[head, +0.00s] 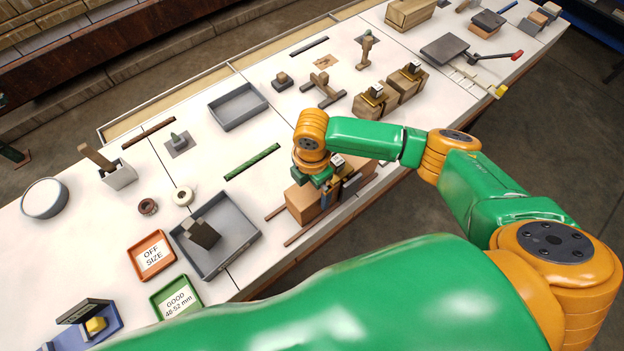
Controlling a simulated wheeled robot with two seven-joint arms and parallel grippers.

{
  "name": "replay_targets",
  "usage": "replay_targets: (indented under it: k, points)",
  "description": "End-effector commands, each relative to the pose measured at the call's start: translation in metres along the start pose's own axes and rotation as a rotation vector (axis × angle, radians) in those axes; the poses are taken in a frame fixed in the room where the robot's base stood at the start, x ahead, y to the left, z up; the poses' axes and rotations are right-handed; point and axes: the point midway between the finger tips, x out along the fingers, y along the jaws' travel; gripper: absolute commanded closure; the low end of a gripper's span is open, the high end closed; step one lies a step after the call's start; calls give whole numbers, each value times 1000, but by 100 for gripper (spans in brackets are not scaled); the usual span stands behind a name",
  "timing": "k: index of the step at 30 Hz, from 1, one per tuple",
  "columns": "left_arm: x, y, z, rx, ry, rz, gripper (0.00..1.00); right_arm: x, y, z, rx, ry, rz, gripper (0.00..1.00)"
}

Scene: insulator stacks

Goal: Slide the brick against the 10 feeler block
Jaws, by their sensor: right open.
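A tan brick (305,205) lies between two thin brown rails near the table's front edge. My right gripper (326,190) is over the brick's right end, pointing down; it is open, and its fingers are partly hidden by the wrist. Just right of it stands a block with a small white tag (338,160), partly hidden by my arm; its number is too small to read. Whether brick and block touch is hidden. Two similar tan blocks with white tags, one here (370,104) and one here (405,83), stand farther back. My left gripper is not in view.
A green bar (252,162) lies behind the brick. A grey tray (250,235) with a dark block stands left, beside an orange OFF SIZE tray (167,248) and a green GOOD tray (160,285). An empty grey tray (238,108) stands farther back.

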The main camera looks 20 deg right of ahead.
Motion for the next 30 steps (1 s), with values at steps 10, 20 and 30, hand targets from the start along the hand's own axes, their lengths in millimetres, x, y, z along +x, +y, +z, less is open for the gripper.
replay_targets:
  k: [10,20,30]
  points:
    - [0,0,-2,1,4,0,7,0,0,0,0,1,0,62]
    - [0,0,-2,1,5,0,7,-1,0,0,0,1,1,100]
    - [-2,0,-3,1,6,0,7,-1,0,5,2,1,1,100]
